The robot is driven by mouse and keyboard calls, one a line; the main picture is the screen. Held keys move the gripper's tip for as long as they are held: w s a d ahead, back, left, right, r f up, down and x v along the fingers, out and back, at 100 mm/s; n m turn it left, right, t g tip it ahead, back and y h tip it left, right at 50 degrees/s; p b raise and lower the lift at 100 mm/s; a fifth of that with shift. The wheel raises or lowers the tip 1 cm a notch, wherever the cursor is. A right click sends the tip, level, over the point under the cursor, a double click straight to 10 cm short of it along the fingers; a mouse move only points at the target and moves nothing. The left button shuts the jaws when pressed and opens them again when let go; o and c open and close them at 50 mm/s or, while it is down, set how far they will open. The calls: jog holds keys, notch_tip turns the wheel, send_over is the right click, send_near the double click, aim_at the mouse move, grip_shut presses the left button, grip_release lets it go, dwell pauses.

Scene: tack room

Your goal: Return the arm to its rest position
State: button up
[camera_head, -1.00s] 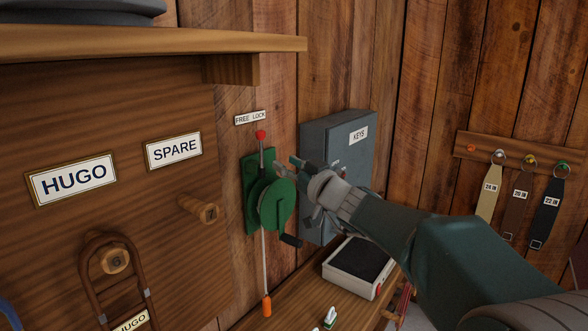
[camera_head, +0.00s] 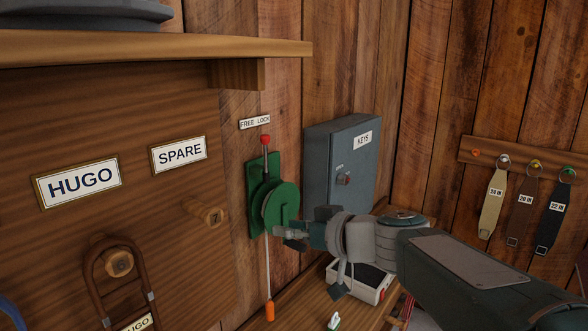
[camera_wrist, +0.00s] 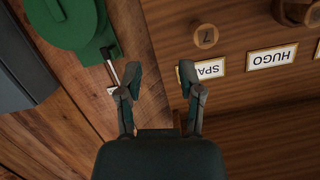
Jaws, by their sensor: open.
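My gripper (camera_head: 284,238) is in front of the lower right part of the green winch (camera_head: 279,203) on the plank wall. In the wrist view my gripper (camera_wrist: 160,80) has its two fingers spread apart with nothing between them. My arm (camera_head: 470,270) reaches in from the lower right. The winch lever (camera_head: 266,155) has a red knob and stands upright under the FREE LOCK label (camera_head: 255,122). The crank handle is hidden behind my gripper. Whether the gripper touches the winch, I cannot tell.
A grey KEYS box (camera_head: 330,140) hangs right of the winch. A shelf (camera_head: 150,50) juts out above at left. Below, a white-rimmed tray (camera_head: 371,296) sits on the wooden bench (camera_head: 290,310). Straps hang on a rail (camera_head: 520,160) at right. An orange-ended cord (camera_head: 269,310) hangs below the winch.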

jog(key=s+d+f+m+g+h, duration=0.1)
jog(key=s+d+f+m+h, duration=0.3)
jog(key=s, duration=0.6)
jog(key=s+d+f+m+g+h, duration=0.2)
jog(key=s+d+f+m+h, duration=0.2)
jog(key=s+d+f+h, duration=0.4)
jog(key=s+d+f, duration=0.2)
jog(key=s+d, duration=0.1)
jog(key=d, duration=0.1)
jog(key=shift+s+f+g, duration=0.15)
jog(key=shift+f+g, duration=0.15)
jog(key=shift+f, duration=0.1)
jog(key=shift+a, duration=0.15)
